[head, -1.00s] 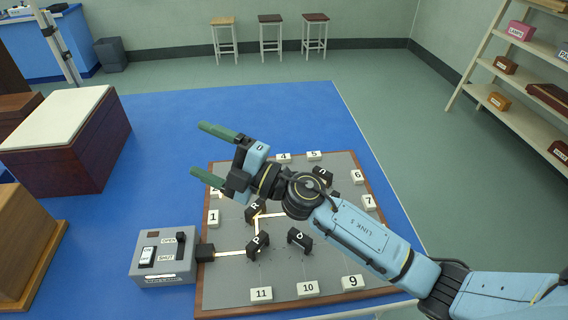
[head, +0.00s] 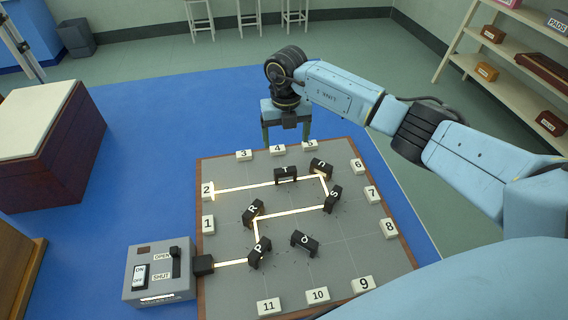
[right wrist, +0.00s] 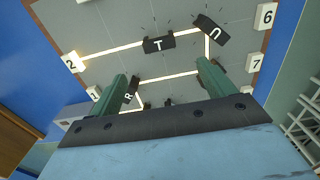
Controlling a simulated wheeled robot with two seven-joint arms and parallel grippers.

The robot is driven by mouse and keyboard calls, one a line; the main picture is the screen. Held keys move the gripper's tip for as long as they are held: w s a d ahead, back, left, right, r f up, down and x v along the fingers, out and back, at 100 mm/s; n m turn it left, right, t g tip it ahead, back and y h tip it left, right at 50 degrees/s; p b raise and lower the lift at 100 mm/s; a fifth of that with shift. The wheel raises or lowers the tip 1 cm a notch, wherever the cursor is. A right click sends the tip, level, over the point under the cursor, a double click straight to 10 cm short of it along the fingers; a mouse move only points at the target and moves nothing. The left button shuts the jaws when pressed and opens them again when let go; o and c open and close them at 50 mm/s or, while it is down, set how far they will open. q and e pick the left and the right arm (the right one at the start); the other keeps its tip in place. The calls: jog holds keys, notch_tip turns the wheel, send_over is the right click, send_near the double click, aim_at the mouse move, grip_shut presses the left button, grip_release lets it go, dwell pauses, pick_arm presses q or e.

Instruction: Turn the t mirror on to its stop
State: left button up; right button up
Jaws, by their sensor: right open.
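The t mirror (head: 286,174) is a black block marked T on the grey board, near its far edge. In the right wrist view the t mirror (right wrist: 158,45) lies ahead, between and beyond the fingertips. A bright beam runs from the U mirror (head: 320,168) past the t mirror to marker 2 (head: 208,191). My right gripper (head: 286,143) is above the board's far edge, pointing down, open and empty, apart from the t mirror. Its green fingers (right wrist: 163,78) show in the right wrist view. My left gripper is not in view.
Mirrors P (head: 260,252), R (head: 253,213), S (head: 333,199) and Q (head: 305,243) stand on the board near the t mirror. Numbered white markers line the board's edge. A grey switch box (head: 159,272) stands at the left. Blue floor (head: 140,150) beyond the board is clear.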

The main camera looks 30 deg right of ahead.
aim_at(285, 169)
notch_tip(285, 169, down, 12)
jog(key=shift+a+r, duration=0.1)
dwell(0.4)
jog(key=shift+b, duration=0.3)
jog(key=c, duration=1)
